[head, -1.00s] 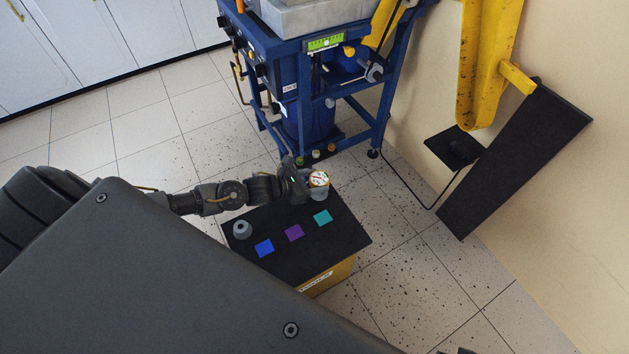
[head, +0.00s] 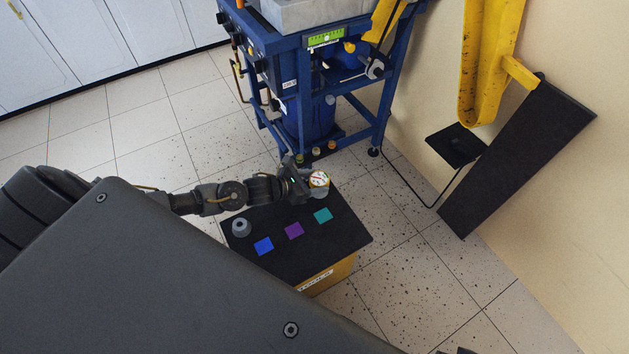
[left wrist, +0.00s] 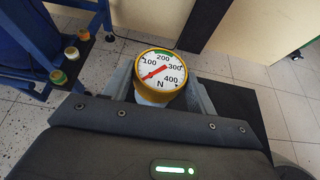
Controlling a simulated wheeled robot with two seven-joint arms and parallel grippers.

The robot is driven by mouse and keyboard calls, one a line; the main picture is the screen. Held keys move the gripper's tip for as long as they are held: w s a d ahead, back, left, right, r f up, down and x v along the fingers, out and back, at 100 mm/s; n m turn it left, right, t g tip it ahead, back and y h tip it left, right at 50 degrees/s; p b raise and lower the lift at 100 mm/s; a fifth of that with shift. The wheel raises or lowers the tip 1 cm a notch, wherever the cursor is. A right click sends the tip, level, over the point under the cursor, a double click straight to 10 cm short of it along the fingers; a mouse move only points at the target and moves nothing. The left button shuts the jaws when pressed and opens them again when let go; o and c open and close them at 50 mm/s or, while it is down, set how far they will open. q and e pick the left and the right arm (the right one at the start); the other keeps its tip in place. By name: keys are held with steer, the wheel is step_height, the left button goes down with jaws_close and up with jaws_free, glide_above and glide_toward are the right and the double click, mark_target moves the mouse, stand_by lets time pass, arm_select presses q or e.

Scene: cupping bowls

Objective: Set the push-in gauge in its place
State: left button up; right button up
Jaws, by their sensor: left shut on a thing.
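The push-in gauge (head: 319,180) has a round white dial with a yellow rim and a red needle. It is at the far edge of the black-topped box (head: 345,238) in the head view. My left gripper (head: 308,187) is shut on the gauge. In the left wrist view the gauge (left wrist: 160,75) sits between the two fingers, its dial facing the camera, marked 100 to 400 and N. The gauge's lower end is hidden, so I cannot tell whether it touches the box top. My right gripper is not in view.
A grey round piece (head: 241,227) stands at the left of the box top. A blue frame machine (head: 300,100) stands behind. A dark panel (head: 515,155) leans on the wall.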

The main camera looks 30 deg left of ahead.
arm_select(q)
steer(key=shift+f+b, duration=0.3)
steer(key=shift+f, duration=0.15)
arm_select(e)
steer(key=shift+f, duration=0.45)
arm_select(q)
steer(key=o, duration=1.2)
steer(key=shift+o, duration=0.2)
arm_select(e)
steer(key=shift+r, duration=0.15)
arm_select(q)
steer(key=p+v, duration=0.1)
steer(key=v, duration=0.9)
steer(key=shift+s+a+p, duration=0.2)
steer(key=shift+s+p, duration=0.1)
steer(key=shift+s, duration=0.05)
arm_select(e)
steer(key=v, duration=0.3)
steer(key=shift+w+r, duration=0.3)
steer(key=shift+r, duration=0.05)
arm_select(q)
steer(key=shift+r, duration=0.15)
